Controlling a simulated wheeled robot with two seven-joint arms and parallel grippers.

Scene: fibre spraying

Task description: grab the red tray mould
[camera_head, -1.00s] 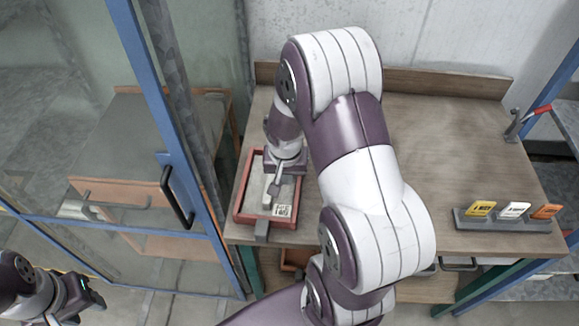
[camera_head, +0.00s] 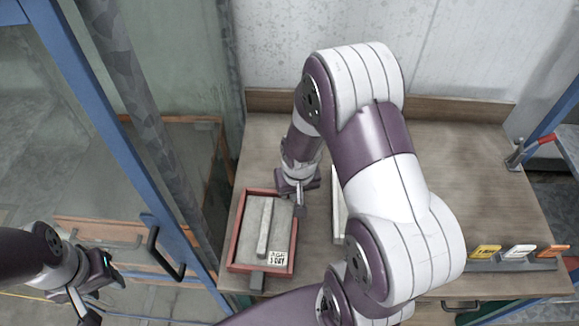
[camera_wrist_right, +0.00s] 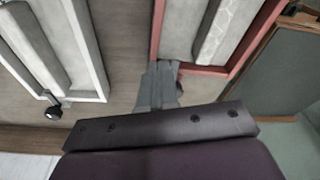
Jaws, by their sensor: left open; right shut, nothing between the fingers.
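The red tray mould (camera_head: 235,235) lies on the left part of the wooden table in the head view. It holds a grey slab with a raised bar and a small printed label. My right gripper (camera_head: 302,207) is shut and empty, at the tray's right rim near its back corner. In the right wrist view, the shut fingers (camera_wrist_right: 158,82) point between the red tray (camera_wrist_right: 205,69) and a white tray (camera_wrist_right: 102,60). Whether they touch the red rim I cannot tell. My left gripper (camera_head: 98,292) is open and empty at the lower left, away from the table.
The white tray (camera_head: 338,210) is mostly hidden behind my right arm. A rack of yellow, white and orange cards (camera_head: 515,264) stands at the table's right front. A blue-framed glass door (camera_head: 105,140) is on the left.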

